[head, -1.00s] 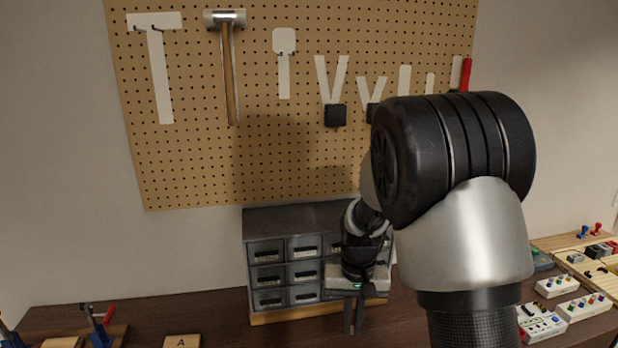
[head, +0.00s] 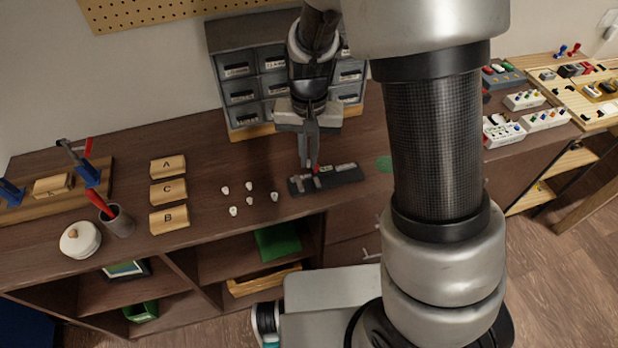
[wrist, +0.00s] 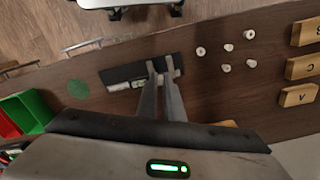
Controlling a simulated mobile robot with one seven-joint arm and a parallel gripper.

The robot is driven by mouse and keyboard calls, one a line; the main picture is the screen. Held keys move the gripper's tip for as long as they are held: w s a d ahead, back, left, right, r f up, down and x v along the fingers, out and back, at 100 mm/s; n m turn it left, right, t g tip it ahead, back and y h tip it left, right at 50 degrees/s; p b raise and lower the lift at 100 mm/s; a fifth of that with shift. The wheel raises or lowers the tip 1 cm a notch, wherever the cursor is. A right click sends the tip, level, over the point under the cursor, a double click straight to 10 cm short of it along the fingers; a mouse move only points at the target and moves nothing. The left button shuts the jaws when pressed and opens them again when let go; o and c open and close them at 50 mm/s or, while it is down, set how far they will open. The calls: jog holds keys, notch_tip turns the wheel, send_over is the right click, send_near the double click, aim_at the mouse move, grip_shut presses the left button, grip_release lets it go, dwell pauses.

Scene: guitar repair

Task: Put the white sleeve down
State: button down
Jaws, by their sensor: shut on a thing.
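My gripper (head: 308,168) points down over the dark strip-shaped tray (head: 350,178) on the workbench. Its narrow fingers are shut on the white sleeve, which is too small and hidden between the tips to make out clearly. In the wrist view the fingertips (wrist: 160,66) lie over one end of the dark tray (wrist: 115,76). I cannot tell whether the sleeve touches the tray. Several small white pieces (head: 249,187) stand on the bench left of the tray; they also show in the wrist view (wrist: 226,68).
Wooden blocks marked A (head: 168,167), C (head: 168,191) and B (head: 169,219) lie farther left. A drawer cabinet (head: 241,97) stands behind my gripper. A green disc (head: 384,163) lies right of the tray. Bare bench shows between the blocks and the white pieces.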

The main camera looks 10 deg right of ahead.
aim_at(309, 166)
jog(key=shift+f, duration=3.2)
jog(key=shift+f+b, duration=0.15)
jog(key=shift+b, duration=0.15)
